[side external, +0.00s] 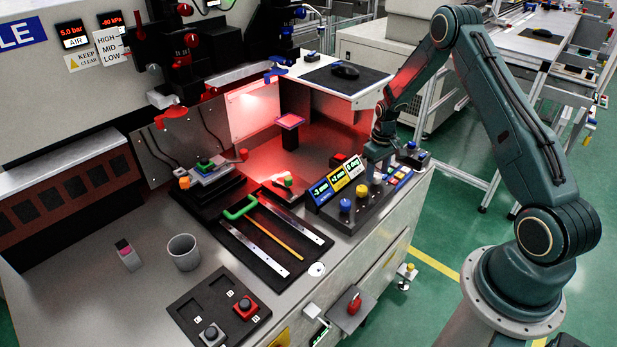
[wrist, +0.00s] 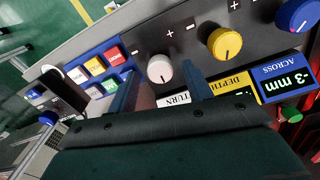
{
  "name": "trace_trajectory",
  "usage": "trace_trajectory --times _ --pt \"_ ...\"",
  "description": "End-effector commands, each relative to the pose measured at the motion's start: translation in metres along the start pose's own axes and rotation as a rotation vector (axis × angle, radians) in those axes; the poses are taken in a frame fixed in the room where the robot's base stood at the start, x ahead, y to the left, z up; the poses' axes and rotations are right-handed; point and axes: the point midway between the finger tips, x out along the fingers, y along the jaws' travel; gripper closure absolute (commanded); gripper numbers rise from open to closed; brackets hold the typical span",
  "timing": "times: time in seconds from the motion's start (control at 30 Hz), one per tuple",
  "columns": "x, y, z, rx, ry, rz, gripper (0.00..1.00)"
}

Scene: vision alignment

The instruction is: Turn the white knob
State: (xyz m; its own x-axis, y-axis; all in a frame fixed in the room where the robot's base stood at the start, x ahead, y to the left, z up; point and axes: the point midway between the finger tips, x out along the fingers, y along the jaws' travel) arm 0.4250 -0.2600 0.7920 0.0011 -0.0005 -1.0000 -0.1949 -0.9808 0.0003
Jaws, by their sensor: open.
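The white knob (wrist: 160,69) is in the wrist view, on the dark control panel, with plus and minus marks beside it and a dark pointer line. My gripper (wrist: 161,88) is open, with one finger on each side below the knob in the picture. The knob shows just beyond and between the fingertips; I cannot tell whether they touch it. In the side view my gripper (side external: 374,170) points down over the right end of the panel (side external: 340,222). There it largely hides the white knob.
A yellow knob (wrist: 225,43) and a blue knob (wrist: 297,15) stand in a row with the white one. Coloured buttons (wrist: 95,66) are on its other side. Blue, yellow and white displays (side external: 340,180) stand behind the knobs. A black tray with metal rulers (side external: 268,245) lies left.

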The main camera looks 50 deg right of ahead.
Motion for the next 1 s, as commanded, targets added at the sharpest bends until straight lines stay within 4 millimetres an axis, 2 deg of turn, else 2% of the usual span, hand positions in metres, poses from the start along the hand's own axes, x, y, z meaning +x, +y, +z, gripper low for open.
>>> trace_trajectory --times 0.27,0.7,1.0 --pt "-0.032 0.000 -0.001 0.000 0.002 0.001 0.50" --pt "-0.104 0.000 0.000 0.000 0.003 0.001 0.50" --pt "-0.129 0.000 0.000 0.000 0.000 0.000 0.50"
